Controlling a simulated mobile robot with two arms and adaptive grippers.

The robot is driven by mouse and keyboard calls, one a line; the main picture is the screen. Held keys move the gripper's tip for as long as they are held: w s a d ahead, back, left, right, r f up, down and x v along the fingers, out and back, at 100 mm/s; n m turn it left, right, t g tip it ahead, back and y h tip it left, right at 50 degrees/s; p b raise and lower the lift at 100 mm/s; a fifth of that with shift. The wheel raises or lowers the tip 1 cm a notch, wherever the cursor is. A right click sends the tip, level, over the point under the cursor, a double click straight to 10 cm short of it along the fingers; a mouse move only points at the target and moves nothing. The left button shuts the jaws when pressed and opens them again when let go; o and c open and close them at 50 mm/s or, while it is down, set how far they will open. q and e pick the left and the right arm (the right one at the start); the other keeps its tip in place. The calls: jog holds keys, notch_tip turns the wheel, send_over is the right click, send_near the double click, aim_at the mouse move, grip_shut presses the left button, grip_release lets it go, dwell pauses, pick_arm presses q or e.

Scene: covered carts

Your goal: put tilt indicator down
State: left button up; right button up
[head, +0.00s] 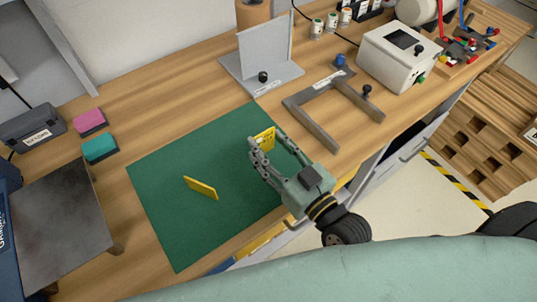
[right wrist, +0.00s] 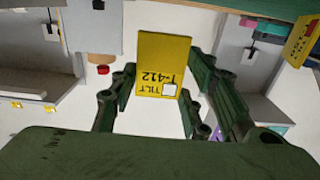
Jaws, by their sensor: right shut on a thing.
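The tilt indicator (head: 265,136) is a flat yellow piece between the fingertips of my right gripper (head: 265,148), over the right part of the green mat (head: 170,230). In the right wrist view the tilt indicator (right wrist: 163,62) shows dark lettering reading "TILT T-412" and a small white square. My right gripper (right wrist: 158,88) is shut on it. Whether its lower edge touches the mat cannot be told. A second yellow piece (head: 200,188) stands on the mat, left of my right gripper. My left gripper is not in view.
Behind the mat stand a grey angle plate (head: 265,50) and a grey U-shaped frame (head: 313,125). A white box with a dark screen (head: 398,57) is at the back right. Pink (head: 90,121) and teal (head: 100,149) blocks lie left.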

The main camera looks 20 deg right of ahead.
jog(key=shift+a+f, duration=0.15)
jog(key=shift+f, duration=0.15)
notch_tip(320, 180, down, 3)
jog(key=shift+r, duration=0.2)
jog(key=shift+f, duration=0.7)
jog(key=o, duration=0.8)
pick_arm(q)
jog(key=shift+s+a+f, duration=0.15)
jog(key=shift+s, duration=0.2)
pick_arm(e)
jog(key=shift+o, duration=0.2)
jog(key=shift+r, duration=0.1)
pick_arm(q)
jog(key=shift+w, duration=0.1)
